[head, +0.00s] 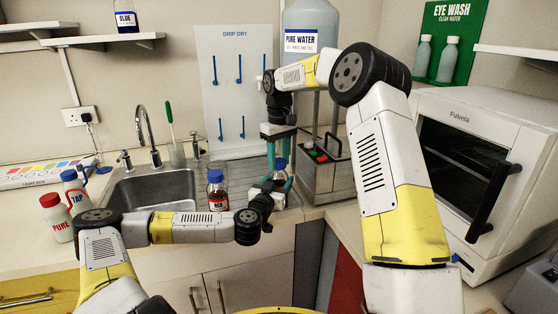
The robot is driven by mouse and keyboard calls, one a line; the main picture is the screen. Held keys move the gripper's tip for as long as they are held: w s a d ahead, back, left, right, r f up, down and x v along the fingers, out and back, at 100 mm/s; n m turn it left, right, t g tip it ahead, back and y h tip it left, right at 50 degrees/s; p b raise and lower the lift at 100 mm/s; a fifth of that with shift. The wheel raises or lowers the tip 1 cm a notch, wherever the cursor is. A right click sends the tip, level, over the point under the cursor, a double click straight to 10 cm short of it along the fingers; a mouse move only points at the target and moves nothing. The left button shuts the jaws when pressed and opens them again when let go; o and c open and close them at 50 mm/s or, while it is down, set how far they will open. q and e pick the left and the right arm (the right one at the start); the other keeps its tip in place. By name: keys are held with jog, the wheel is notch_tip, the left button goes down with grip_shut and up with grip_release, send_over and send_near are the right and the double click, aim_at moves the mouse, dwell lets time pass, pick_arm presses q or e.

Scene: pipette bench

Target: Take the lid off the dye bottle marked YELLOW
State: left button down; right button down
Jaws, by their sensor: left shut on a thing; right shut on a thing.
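A small bottle with a blue cap (281,163) is between my two grippers above the counter's front edge, right of the sink. Its label is hidden, so I cannot read YELLOW on it. My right gripper (281,160) comes down from above, its teal fingers shut on the blue cap. My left gripper (278,184) comes in low from the left and is shut on the bottle's body, which it mostly covers. The cap appears to be on or right at the bottle's neck; I cannot tell if there is a gap.
A bottle marked RED (217,190) with a blue cap stands left of the grippers. The sink (150,190), PURE and TAP bottles (57,218) are further left. A pure water tank (311,27) stands behind, a white oven (490,160) right. A BLUE bottle (125,18) is on the shelf.

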aim_at(279, 160)
jog(key=shift+r, duration=1)
jog(key=shift+r, duration=2)
pick_arm(q)
jog(key=shift+c, duration=1.9)
grip_release()
